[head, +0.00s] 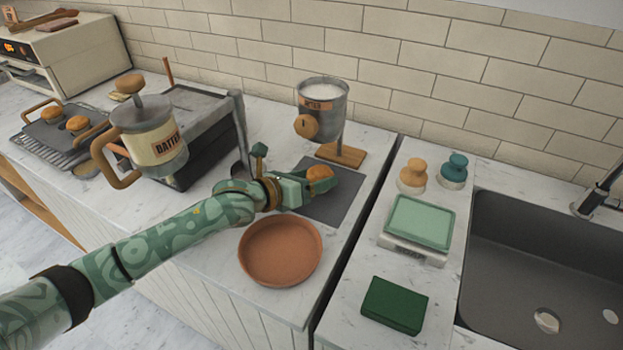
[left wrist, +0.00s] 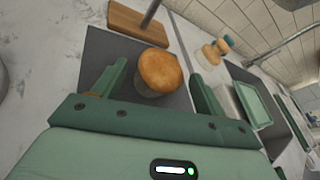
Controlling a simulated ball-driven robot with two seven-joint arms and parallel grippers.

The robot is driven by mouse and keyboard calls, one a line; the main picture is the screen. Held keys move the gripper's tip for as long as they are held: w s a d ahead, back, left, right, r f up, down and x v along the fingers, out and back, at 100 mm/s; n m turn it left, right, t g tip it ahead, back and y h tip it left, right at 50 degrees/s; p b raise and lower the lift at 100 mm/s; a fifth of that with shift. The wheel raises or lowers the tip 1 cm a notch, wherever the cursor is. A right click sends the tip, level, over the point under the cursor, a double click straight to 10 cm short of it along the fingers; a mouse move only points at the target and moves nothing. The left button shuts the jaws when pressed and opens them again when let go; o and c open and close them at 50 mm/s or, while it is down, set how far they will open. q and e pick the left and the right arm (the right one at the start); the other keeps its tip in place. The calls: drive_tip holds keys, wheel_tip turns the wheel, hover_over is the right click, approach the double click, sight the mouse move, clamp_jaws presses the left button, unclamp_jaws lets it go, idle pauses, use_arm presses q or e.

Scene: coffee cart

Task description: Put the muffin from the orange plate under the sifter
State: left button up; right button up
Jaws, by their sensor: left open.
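The muffin (head: 321,173), with a golden-brown top, stands upright on the dark grey mat (head: 335,203) in front of the sifter. The sifter (head: 325,100) is a grey metal cup with white powder and a wooden knob, held on a post with a wooden base (head: 341,154). The orange plate (head: 280,252) is empty, nearer the front edge. My left gripper (head: 308,187) is open at the mat. In the left wrist view the muffin (left wrist: 160,72) sits between its spread fingers, with visible gaps on both sides. My right gripper is not in view.
A batter dispenser (head: 150,140) and a dark griddle stand left of my arm. Right of a counter gap are two shakers, a scale (head: 418,228), a green box (head: 394,305) and a sink.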

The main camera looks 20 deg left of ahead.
use_arm(q)
drive_tip(key=p+v, duration=0.2)
drive_tip(key=v, duration=1)
drive_tip(key=shift+p, duration=0.4)
idle(1.2)
